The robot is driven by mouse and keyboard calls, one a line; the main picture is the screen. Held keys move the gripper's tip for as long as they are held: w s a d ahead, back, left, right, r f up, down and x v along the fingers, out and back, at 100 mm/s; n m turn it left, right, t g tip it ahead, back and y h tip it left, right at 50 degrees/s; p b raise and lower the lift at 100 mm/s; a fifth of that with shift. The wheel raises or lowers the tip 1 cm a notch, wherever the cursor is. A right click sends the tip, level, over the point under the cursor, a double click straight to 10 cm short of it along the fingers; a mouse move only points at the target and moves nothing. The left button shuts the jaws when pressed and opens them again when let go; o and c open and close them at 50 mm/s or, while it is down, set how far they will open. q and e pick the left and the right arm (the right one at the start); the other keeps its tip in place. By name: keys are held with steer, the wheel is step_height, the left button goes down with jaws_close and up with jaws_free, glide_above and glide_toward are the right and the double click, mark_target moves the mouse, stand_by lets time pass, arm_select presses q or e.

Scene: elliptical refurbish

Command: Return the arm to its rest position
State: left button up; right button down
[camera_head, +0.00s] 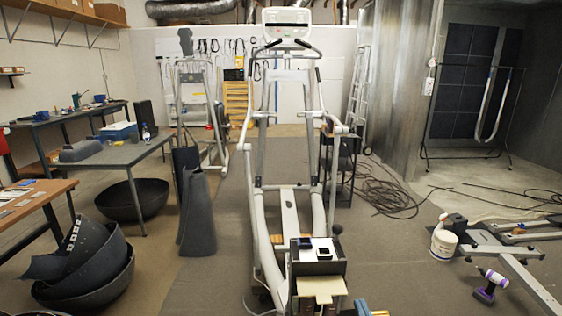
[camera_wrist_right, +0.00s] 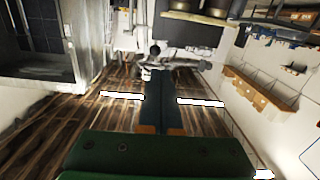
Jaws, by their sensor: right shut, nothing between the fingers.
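My right gripper (camera_wrist_right: 158,72) shows in the right wrist view. The green gripper body (camera_wrist_right: 150,155) fills the bottom of that view. In the head view I cannot clearly make out the right gripper. My left gripper is not in view. The white elliptical machine (camera_head: 258,205) stands upright in the middle of the head view, with its console (camera_head: 286,24) at the top.
A grey table (camera_head: 118,156) and black bowl-shaped parts (camera_head: 85,268) stand at left. Dark covers (camera_head: 197,215) stand beside the machine.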

steer(key=s+a+f+g, duration=0.1)
steer(key=s+f+g, duration=0.4)
steer(key=f, duration=0.7)
steer(key=s+f+g, duration=0.3)
steer(key=s+f, duration=0.3)
steer(key=f, duration=0.7)
steer(key=s+d+f+g, duration=0.1)
steer(key=s+f+g, duration=0.3)
steer(key=s, duration=1.1)
steer(key=s+d+f+n+g+h, duration=0.1)
steer(key=s+f+g, duration=0.3)
steer(key=s+f, duration=0.6)
steer(key=s, duration=0.4)
steer(key=shift+s+d+f+g, duration=0.15)
steer(key=shift+s+f+g, duration=0.15)
steer(key=shift+s+f, duration=0.05)
steer(key=shift+w, duration=0.15)
